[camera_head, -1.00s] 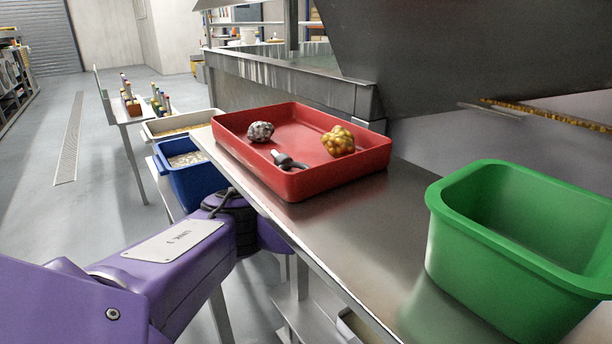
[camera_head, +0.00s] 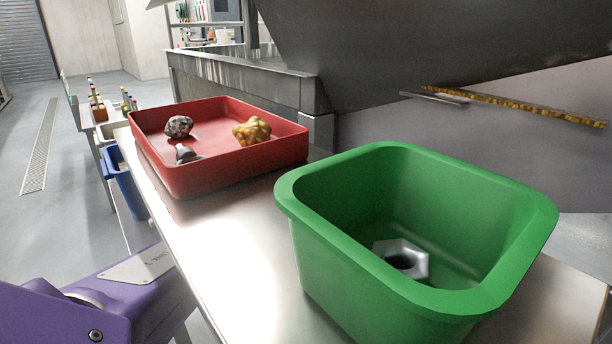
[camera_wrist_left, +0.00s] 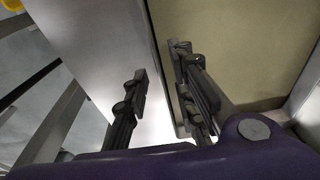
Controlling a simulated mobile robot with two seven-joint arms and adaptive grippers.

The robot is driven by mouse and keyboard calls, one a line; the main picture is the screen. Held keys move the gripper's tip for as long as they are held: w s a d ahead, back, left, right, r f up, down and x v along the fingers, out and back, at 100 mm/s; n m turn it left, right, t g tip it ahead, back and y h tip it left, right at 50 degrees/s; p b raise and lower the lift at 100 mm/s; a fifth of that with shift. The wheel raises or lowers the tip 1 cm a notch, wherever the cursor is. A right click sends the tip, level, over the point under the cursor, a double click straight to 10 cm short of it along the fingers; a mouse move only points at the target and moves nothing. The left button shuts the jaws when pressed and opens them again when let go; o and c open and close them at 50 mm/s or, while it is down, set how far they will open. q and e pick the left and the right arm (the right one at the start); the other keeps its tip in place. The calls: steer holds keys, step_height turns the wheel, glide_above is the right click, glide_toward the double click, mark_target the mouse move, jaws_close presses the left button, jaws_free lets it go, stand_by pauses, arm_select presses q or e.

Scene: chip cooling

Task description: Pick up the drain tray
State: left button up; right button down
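A shallow tray with a beige floor and a thin pale rim (camera_wrist_left: 157,50), which I take to be the drain tray, fills the right of the left wrist view. Only part of it shows. My left gripper (camera_wrist_left: 165,82) is open there, with one finger on each side of that rim. A gap shows between the fingers, and I cannot tell whether either touches the rim. In the head view the left gripper is hidden, and only my purple arm shows at the lower left. My right gripper is in neither view.
On the metal counter (camera_head: 225,250) stand a red tray (camera_head: 225,178) with several lumps and a green bin (camera_head: 320,225) with a hex nut (camera_head: 402,258) inside. A blue bin (camera_head: 124,185) stands at the left. A sloped dark metal panel (camera_head: 400,50) hangs behind.

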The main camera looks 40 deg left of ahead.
arm_select(q)
steer(key=shift+w+d+f, duration=0.1)
steer(key=shift+w+f, duration=0.15)
steer(key=shift+f, duration=0.8)
steer(key=shift+r, duration=0.1)
jaws_close()
steer(key=shift+w+r, duration=0.1)
steer(key=shift+r, duration=0.05)
